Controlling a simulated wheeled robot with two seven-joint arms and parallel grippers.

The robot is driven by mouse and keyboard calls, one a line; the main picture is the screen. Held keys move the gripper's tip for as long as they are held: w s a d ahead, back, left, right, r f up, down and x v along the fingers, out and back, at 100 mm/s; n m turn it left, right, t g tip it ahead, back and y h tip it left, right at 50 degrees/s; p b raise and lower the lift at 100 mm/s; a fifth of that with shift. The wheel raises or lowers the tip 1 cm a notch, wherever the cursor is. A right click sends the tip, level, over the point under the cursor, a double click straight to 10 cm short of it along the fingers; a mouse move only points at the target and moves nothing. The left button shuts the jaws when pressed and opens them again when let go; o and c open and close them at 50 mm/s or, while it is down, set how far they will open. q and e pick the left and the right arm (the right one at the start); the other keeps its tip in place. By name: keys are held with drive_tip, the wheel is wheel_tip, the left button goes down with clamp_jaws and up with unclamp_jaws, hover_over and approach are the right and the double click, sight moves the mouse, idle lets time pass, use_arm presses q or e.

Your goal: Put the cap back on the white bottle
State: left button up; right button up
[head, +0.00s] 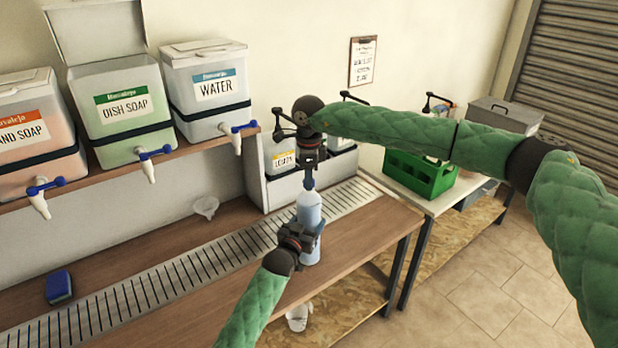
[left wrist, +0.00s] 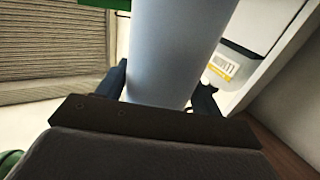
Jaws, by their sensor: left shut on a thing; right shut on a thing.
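The white bottle (head: 309,208) stands upright at the front edge of the wooden counter, pale bluish in this light. My left gripper (head: 306,238) is shut around its body from the near side. In the left wrist view the bottle (left wrist: 175,50) fills the space between the dark fingers (left wrist: 160,92). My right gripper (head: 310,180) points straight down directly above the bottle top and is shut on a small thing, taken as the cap. The cap is hidden by the fingers. Whether it touches the bottle neck cannot be told.
A metal drain grate (head: 215,262) runs along the counter (head: 345,235). A funnel (head: 205,207) and blue sponge (head: 59,287) lie left. Drums with taps, including the water drum (head: 208,95), stand on a shelf above. A green crate (head: 418,175) is on the right table.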

drive_tip(key=m, duration=0.5)
drive_tip(key=shift+m, duration=0.4)
drive_tip(key=m, duration=0.6)
drive_tip(key=shift+m, duration=0.4)
drive_tip(key=o, duration=1.1)
drive_tip(key=shift+o, duration=0.2)
wheel_tip(320, 180, up, 12)
drive_tip(key=shift+w, duration=0.1)
use_arm(q)
drive_tip(key=o, duration=2)
use_arm(e)
drive_tip(key=shift+f, duration=0.1)
